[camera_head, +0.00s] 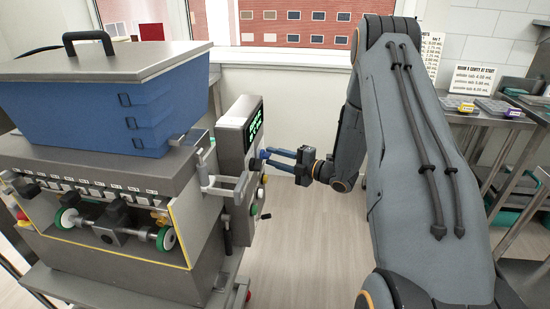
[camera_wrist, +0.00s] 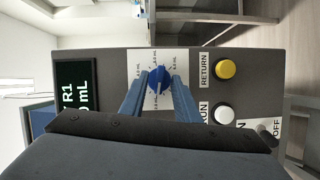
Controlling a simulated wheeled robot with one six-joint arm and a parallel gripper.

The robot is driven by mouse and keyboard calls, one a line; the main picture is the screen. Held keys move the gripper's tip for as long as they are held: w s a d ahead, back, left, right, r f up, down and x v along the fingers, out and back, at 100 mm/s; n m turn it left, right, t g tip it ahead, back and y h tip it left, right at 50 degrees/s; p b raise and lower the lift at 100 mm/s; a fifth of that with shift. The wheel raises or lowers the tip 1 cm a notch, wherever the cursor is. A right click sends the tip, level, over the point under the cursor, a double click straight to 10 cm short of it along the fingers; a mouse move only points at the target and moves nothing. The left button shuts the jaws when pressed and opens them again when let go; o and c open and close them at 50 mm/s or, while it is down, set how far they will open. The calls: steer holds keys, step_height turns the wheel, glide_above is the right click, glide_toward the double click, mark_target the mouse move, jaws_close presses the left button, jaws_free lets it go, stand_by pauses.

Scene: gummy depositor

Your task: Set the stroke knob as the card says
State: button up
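The blue stroke knob (camera_wrist: 159,80) sits on a white dial plate (camera_wrist: 158,58) with mL marks around it, on the grey control panel (camera_wrist: 205,121). My gripper (camera_wrist: 160,84) is in front of the knob, with one blue finger on each side of it. The fingers look apart from the knob, though contact is hard to judge. In the head view my gripper (camera_head: 264,158) reaches the panel face (camera_head: 236,130) from the right, and the knob is hard to make out. Two cards, a taller one (camera_head: 432,52) and a wider one (camera_head: 472,79), stand at the back right; their small print is not clearly readable.
A lit green display (camera_wrist: 76,98) is beside the dial, partly cut off. A blue hopper (camera_head: 95,108) and side handle (camera_head: 222,188) stand left of the panel.

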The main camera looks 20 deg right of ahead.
steer(key=shift+c, duration=0.4)
jaws_close()
steer(key=m, duration=0.1)
steer(key=m+g+p, duration=0.1)
steer(key=m, duration=0.1)
steer(key=shift+r+g+h, duration=0.25)
steer(key=shift+g+h, duration=0.05)
steer(key=m+g+p, duration=0.2)
steer(key=m, duration=0.1)
steer(key=shift+w+d+r+m, duration=0.15)
steer(key=shift+w+m, duration=0.05)
steer(key=shift+m, duration=0.1)
steer(key=shift+w+d+m+g+y, duration=0.1)
steer(key=shift+m+g+y, duration=0.2)
steer(key=shift+m+g, duration=0.75)
steer(key=shift+w+d+m+g+y, duration=0.1)
steer(key=shift+m+g+y, duration=0.35)
steer(key=shift+m, duration=1)
